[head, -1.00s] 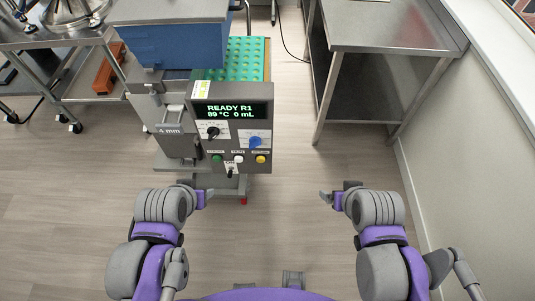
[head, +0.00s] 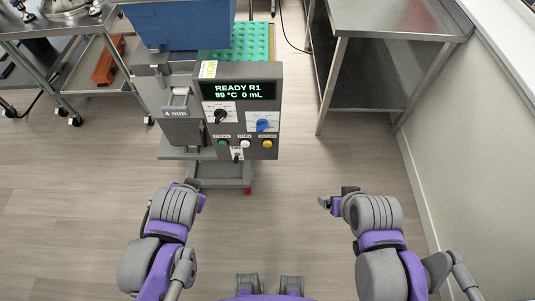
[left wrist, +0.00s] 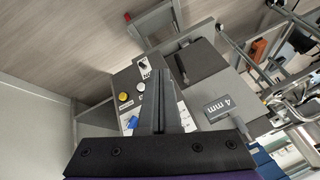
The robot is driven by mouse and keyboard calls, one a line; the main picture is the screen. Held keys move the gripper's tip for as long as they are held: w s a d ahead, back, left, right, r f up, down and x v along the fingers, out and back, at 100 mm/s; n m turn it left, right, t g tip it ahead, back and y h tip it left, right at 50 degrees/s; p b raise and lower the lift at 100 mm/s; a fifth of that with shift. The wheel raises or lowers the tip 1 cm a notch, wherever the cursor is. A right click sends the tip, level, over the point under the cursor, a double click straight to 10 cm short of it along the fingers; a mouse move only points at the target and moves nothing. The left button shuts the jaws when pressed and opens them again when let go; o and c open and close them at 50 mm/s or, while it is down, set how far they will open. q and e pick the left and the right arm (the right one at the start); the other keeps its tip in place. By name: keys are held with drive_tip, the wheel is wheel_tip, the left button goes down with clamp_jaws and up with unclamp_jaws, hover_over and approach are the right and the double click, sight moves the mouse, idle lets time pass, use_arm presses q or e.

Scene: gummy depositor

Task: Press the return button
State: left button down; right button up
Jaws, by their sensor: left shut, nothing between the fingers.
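The control panel (head: 240,112) of the depositor has a row of buttons: green (head: 223,142), white (head: 245,144) and yellow (head: 267,144). Their labels are too small to read surely, so I cannot tell which is the return button. My left gripper (head: 203,202) is below and in front of the panel, apart from it. In the left wrist view its fingers (left wrist: 168,105) are shut and empty, pointing toward the panel. The yellow button (left wrist: 123,97) and white button (left wrist: 140,86) show left of the fingers; the green one is hidden. My right gripper (head: 326,203) hangs apart at the right, jaws unclear.
The screen (head: 238,90) reads READY R1, 89 °C, 0 mL. A black knob (head: 220,116), a blue knob (head: 262,125) and a small switch (head: 237,155) share the panel. A steel table (head: 390,20) stands right. The floor before me is clear.

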sight(267, 145)
use_arm(q)
drive_tip(key=w+d+f+m+t+y+b, duration=0.1)
drive_tip(key=w+d+f+m+t+b, duration=0.1)
drive_tip(key=w+f+m+b, duration=0.35)
drive_tip(key=w+d+f+m+t+y+b, duration=0.2)
drive_tip(key=f+m+t+b, duration=0.1)
drive_tip(key=f+m+b, duration=0.45)
drive_tip(key=w+d+f+m+t+h+b, duration=0.1)
drive_tip(key=d+f+m+t+h+b, duration=0.1)
drive_tip(key=d+m, duration=0.5)
drive_tip(key=w+d+f+m+t+h+b, duration=0.1)
drive_tip(key=d+f+m+t+b, duration=0.3)
drive_tip(key=d+m, duration=0.4)
drive_tip(key=f+m+h+b, duration=0.1)
drive_tip(key=m+b, duration=0.1)
drive_tip(key=m, duration=0.2)
drive_tip(key=shift+w+f+t+h+b, duration=0.15)
drive_tip(key=shift+f+t+h+b, duration=0.15)
drive_tip(key=shift+t+h+b, duration=0.1)
use_arm(e)
wheel_tip(267, 145, down, 27)
drive_tip(key=s+g, duration=0.1)
drive_tip(key=s, duration=0.1)
drive_tip(key=shift+s, duration=0.15)
use_arm(q)
drive_tip(key=w+b, duration=0.1)
drive_tip(key=w, duration=1.2)
drive_tip(key=shift+w, duration=0.55)
use_arm(e)
drive_tip(key=shift+f, duration=0.7)
